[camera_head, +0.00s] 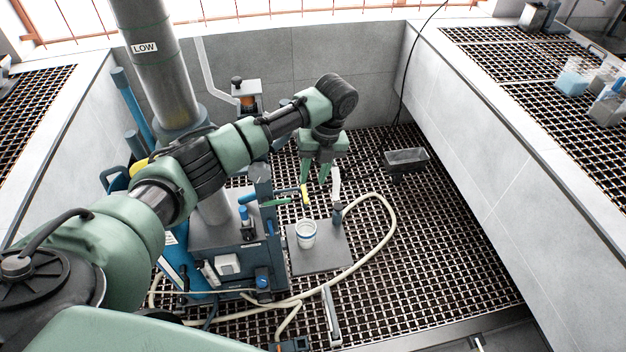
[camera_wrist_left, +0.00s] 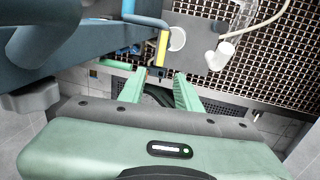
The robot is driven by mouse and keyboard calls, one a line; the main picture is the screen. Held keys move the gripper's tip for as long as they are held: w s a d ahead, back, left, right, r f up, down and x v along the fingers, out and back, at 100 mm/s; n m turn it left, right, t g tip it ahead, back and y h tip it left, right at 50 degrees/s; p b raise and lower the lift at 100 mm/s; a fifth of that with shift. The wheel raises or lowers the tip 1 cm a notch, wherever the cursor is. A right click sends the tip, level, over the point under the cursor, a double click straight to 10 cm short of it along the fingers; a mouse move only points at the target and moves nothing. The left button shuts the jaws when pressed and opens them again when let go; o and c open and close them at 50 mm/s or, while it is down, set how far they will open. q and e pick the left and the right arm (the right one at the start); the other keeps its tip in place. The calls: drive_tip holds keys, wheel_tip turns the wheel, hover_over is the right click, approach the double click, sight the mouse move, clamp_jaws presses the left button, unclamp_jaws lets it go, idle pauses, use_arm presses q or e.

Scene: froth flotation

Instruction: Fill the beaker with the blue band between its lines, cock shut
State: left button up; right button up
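The white beaker with a blue band (camera_head: 306,234) stands upright on a grey plate (camera_head: 332,262). In the left wrist view the beaker (camera_wrist_left: 177,39) shows from above as a pale round shape. Its lines and fill level are too small to read. A yellow lever (camera_head: 304,194) sits at the end of a blue pipe, above and behind the beaker; it also shows in the left wrist view (camera_wrist_left: 162,47). I cannot tell whether the cock is open or shut. My left gripper (camera_head: 314,181) points down behind the lever, its green fingers apart and empty. My right gripper is out of view.
A blue-grey machine (camera_head: 237,262) with a tall column stands left of the plate. A green lever (camera_head: 275,202) and a white elbow pipe (camera_head: 336,184) flank the yellow lever. A pale hose (camera_head: 391,225) loops around the plate. Grating at right is mostly clear.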

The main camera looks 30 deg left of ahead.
sight(306, 199)
use_arm(q)
drive_tip(key=f, duration=0.5)
drive_tip(key=s+a+f+p, duration=0.1)
drive_tip(key=f, duration=0.1)
drive_tip(key=shift+a+f, duration=0.1)
drive_tip(key=shift+f, duration=0.2)
clamp_jaws()
